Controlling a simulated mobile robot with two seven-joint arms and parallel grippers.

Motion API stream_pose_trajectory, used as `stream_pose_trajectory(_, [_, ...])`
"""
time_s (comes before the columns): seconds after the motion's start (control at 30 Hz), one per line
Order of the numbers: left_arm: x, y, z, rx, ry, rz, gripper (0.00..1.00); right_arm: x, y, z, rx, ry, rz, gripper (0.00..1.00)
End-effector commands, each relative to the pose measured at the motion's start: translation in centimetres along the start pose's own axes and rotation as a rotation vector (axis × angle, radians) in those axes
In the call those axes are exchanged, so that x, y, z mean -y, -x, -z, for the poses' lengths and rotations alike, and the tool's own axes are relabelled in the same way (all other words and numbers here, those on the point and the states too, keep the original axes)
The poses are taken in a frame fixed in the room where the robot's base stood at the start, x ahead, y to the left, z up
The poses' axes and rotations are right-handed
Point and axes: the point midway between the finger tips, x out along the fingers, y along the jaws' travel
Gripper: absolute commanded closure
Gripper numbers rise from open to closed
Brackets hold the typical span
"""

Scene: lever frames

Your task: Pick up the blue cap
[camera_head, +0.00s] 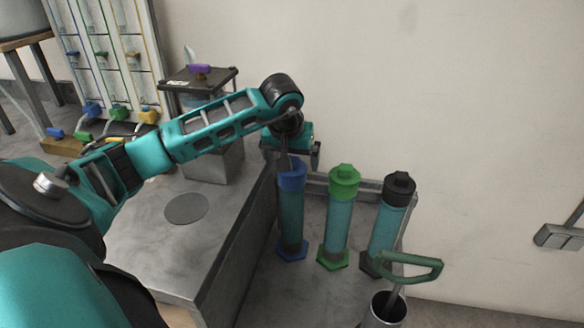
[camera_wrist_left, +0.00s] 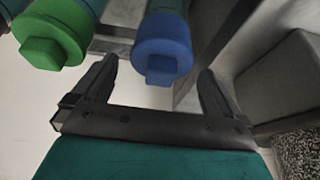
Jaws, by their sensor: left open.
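The blue cap (camera_head: 292,176) sits on top of a tall cylinder with a blue hexagonal foot, leftmost of three in the head view. My left gripper (camera_head: 290,160) is right above the cap in the head view and partly covers it. In the left wrist view the blue cap (camera_wrist_left: 162,52) with its raised knob shows between and just beyond the fingers of my open left gripper (camera_wrist_left: 158,75). The fingers look apart from the cap, with nothing held. My right gripper is not in view.
A green-capped cylinder (camera_head: 341,210) and a black-capped cylinder (camera_head: 390,215) stand to the right. A container with a green-handled tool (camera_head: 385,310) is in front.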

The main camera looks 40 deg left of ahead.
Motion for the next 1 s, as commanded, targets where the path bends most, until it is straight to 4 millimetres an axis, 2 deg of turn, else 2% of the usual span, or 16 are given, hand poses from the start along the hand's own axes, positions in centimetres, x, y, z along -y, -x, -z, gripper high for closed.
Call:
stream_pose_trajectory(0.1, [-0.03,-0.6,-0.04,0.001,-0.001,-0.001,0.0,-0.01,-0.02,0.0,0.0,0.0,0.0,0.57])
stream_pose_trajectory(0.3, [-0.02,-0.58,-0.01,0.0,-0.001,-0.001,0.01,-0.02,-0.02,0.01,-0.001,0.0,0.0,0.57])
stream_pose_trajectory(0.87, [0.0,-0.54,0.0,-0.001,-0.001,-0.001,0.55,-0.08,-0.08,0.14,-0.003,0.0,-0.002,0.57])
stream_pose_trajectory(1.0, [0.0,-0.52,0.02,-0.001,-0.001,-0.001,0.56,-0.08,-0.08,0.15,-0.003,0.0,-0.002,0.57])
